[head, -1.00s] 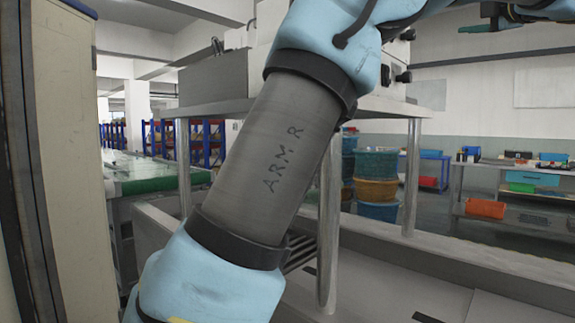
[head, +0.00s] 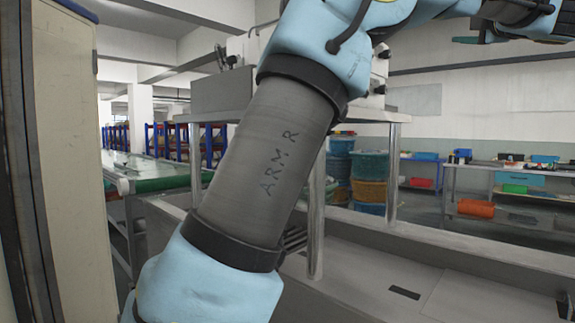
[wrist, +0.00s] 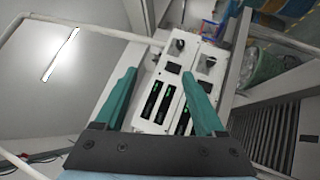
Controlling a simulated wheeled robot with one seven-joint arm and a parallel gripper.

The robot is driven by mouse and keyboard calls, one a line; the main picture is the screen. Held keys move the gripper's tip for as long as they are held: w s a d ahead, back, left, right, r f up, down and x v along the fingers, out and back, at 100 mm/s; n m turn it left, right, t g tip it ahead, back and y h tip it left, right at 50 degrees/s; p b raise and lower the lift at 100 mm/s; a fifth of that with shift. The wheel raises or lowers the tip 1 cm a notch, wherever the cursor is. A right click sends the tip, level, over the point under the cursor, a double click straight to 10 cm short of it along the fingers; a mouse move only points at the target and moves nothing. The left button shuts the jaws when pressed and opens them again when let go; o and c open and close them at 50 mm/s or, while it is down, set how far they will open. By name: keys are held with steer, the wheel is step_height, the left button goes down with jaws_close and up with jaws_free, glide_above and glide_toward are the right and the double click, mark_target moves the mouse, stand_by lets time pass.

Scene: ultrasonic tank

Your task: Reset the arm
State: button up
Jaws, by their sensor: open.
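My arm crosses the middle of the head view, from the bottom left up to the top right. My gripper shows in the wrist view (wrist: 158,73) with two green fingers spread apart and nothing between them. Part of it, with a green fingertip, shows at the top right edge of the head view (head: 468,40). Beyond the fingers in the wrist view is a white control box (wrist: 172,88) with knobs, dark switches and green-lit displays. The fingers appear apart from it, though the gap is hard to judge.
A long grey metal tank (head: 440,255) runs along the lower right, with a steel post (head: 316,215) near my arm. A beige cabinet (head: 68,160) stands close on the left. A green-topped conveyor (head: 155,170), stacked baskets (head: 370,175) and a workbench (head: 500,185) are farther back.

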steer(key=w+a+f+m+g+h, duration=0.3)
steer(key=w+f+m+h, duration=0.6)
steer(key=f+m, duration=0.35)
steer(key=w+a+f+m+g+y, duration=0.1)
steer(key=w+a+f+m+g, duration=0.15)
steer(key=a+f, duration=0.55)
steer(key=w+a+f+m+g+y, duration=0.1)
steer(key=a+f+m+g, duration=0.25)
steer(key=f, duration=0.85)
steer(key=s+a+f+m+g+y, duration=0.1)
steer(key=s+a+f+g+y, duration=0.2)
steer(key=a+f, duration=0.5)
steer(key=s+a+f+m+g+y, duration=0.1)
steer(key=s+a+f+g, duration=0.1)
steer(key=s+a+f, duration=0.5)
steer(key=s+a+f+g+y, duration=0.1)
steer(key=s+a+f+g, duration=0.2)
steer(key=s+a+f, duration=0.2)
steer(key=s+a+f+g+y, duration=0.1)
steer(key=s+a+f+g, duration=0.2)
steer(key=s+a+f, duration=0.3)
steer(key=s+a, duration=0.3)
steer(key=a, duration=0.1)
steer(key=shift+s+a+f, duration=0.15)
steer(key=shift+s+a, duration=0.15)
